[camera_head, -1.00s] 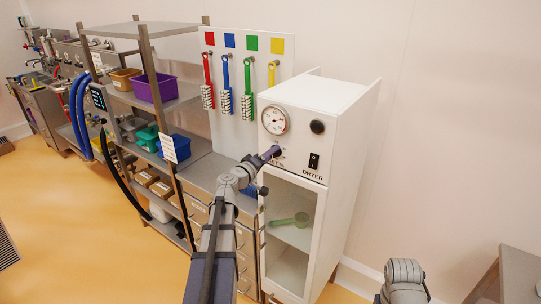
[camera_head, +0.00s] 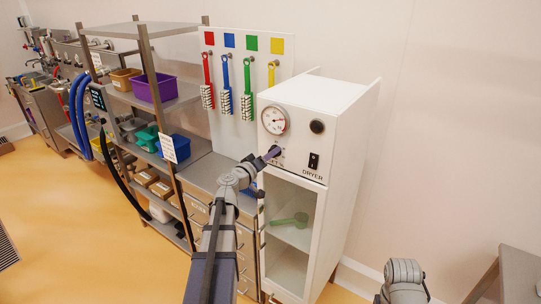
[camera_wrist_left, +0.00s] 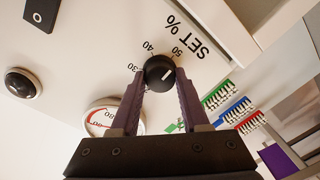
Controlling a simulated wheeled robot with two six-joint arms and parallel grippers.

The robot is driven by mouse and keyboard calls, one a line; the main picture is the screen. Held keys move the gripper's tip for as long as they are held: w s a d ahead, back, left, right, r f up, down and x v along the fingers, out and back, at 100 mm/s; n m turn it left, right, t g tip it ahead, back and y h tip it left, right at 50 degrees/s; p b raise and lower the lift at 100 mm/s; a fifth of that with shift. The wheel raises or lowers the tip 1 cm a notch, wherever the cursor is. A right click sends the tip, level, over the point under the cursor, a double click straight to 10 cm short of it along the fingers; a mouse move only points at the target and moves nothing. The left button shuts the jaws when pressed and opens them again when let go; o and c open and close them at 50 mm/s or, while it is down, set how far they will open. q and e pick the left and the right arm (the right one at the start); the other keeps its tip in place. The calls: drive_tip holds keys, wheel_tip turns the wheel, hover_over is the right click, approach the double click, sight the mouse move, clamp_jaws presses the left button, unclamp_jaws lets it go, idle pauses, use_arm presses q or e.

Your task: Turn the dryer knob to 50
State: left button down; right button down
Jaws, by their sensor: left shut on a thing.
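The white dryer (camera_head: 345,130) stands against the wall in the head view. My left gripper (camera_head: 274,153) reaches its front panel, below the round gauge, and covers most of the knob there. In the left wrist view, my left gripper (camera_wrist_left: 160,82) is shut on the black dryer knob (camera_wrist_left: 159,72), one purple finger on each side. The knob has a short white mark on its right part. The printed scale beside it reads 30, 40, 50 (camera_wrist_left: 177,50) and SET % (camera_wrist_left: 188,35). The white mark points to the upper right, roughly toward the 50 side; its exact reading is unclear. My right gripper is out of view.
The panel also has a gauge (camera_head: 274,120), a black button (camera_head: 317,127) and a rocker switch (camera_head: 314,160). A glass door with a green scoop (camera_head: 291,220) is below. Brushes hang on a board (camera_head: 228,110) to the left, beside a shelf with bins (camera_head: 155,88).

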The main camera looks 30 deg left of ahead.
use_arm(q)
drive_tip(key=shift+f, duration=0.1)
drive_tip(key=shift+c, duration=2)
unclamp_jaws()
drive_tip(key=s, duration=0.8)
drive_tip(key=shift+a+r, duration=0.2)
drive_tip(key=shift+w, duration=0.1)
drive_tip(key=s+d+f+m+g+h+b, duration=0.1)
drive_tip(key=d+f+m+g+h, duration=0.3)
drive_tip(key=d, duration=0.6)
drive_tip(key=s+d+f+m+g+b, duration=0.1)
drive_tip(key=d+f+m+g, duration=0.15)
drive_tip(key=d+f, duration=0.55)
drive_tip(key=s+d+f+m+g+h+b, duration=0.1)
drive_tip(key=d+f+m+g+h, duration=0.2)
drive_tip(key=d, duration=0.8)
drive_tip(key=s+d+f+m+g+y+b, duration=0.1)
drive_tip(key=s+d+f+g+y, duration=0.3)
drive_tip(key=s+f, duration=0.2)
drive_tip(key=s+d+f+m+g+y+b, duration=0.1)
drive_tip(key=s+d+f+g+y, duration=0.3)
drive_tip(key=s, duration=0.6)
wheel_tip(320, 180, down, 2)
drive_tip(key=shift+s+d+f+y+b, duration=0.25)
drive_tip(key=shift+s+y+b, duration=0.1)
drive_tip(key=shift+y+b, duration=0.3)
